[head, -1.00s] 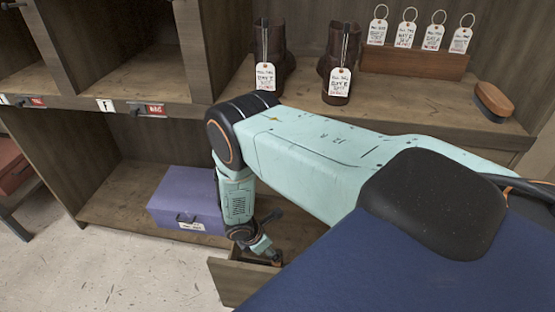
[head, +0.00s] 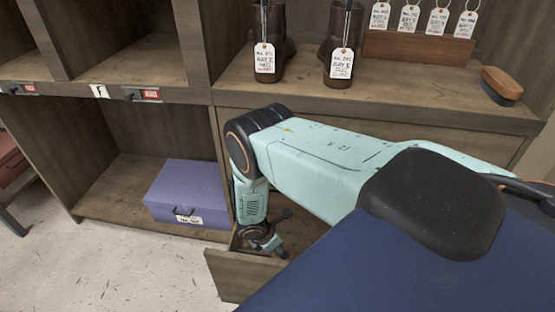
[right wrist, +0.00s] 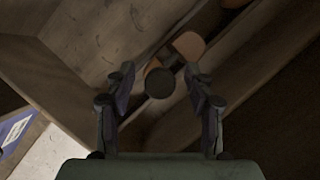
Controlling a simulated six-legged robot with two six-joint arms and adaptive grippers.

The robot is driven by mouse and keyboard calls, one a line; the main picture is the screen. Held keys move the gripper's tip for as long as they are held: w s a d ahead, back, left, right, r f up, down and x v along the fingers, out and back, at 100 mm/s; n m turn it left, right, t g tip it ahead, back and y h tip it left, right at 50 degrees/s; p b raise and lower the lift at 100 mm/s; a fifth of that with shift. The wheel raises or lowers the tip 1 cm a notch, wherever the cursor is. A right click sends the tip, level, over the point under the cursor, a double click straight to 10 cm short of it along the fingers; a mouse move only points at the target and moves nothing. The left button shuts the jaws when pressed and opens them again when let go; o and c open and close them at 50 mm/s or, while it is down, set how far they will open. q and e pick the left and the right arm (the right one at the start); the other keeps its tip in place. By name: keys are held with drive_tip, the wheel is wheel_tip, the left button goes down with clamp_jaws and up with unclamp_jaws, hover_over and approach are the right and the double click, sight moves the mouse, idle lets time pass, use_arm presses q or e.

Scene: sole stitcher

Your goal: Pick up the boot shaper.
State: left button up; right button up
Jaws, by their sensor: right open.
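The boot shaper (right wrist: 188,45) appears to be the tan wooden piece with a dark round knob in the right wrist view. It lies in an open wooden drawer (head: 228,277), and its far end is in shadow. My right gripper (right wrist: 160,84) is open, with its two fingers on either side of the knob. I cannot tell whether they touch it. In the head view my right gripper (head: 277,247) reaches down into the drawer, and the shaper is hidden there. My left gripper is not in view.
A purple box (head: 187,190) stands on the lower shelf left of the drawer. Tagged brown boots (head: 271,25), a wooden tag holder (head: 417,47) and a brush (head: 502,83) are on the shelf above. The drawer walls are close around the gripper.

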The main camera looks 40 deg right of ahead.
drive_tip(key=shift+c, duration=0.3)
clamp_jaws()
idle(0.4)
